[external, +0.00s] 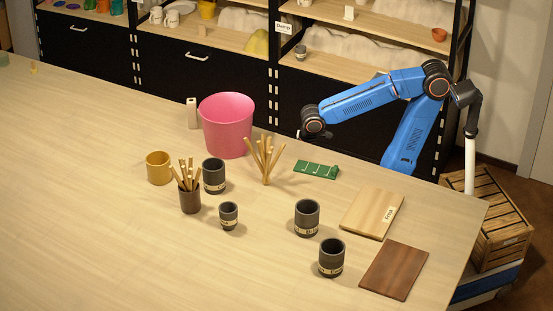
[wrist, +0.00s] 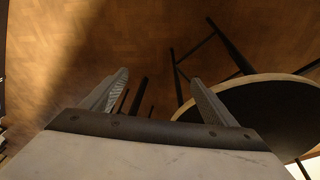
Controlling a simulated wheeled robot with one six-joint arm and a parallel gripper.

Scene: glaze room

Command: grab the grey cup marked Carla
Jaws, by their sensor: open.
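Several dark grey cups with pale name bands stand upright on the table in the external view. One (external: 214,176) is behind the stick holder, a smaller one (external: 229,216) is in front, and two more (external: 307,218) (external: 331,258) stand near the boards. The names on the bands are too small to read, so I cannot tell which is Carla's. My gripper (wrist: 157,90) is open and empty in the wrist view, with wooden floor beyond its fingers and no cup. In the external view, my arm's end is above the table's far side, away from the cups; its fingers hardly show.
A pink bucket (external: 227,125), a yellow cup (external: 159,168), a brown holder with sticks (external: 190,199), another stick bundle (external: 265,160) and a green board (external: 317,170) surround the cups. Two wooden boards (external: 372,213) (external: 394,270) lie at right. The table's left front is clear.

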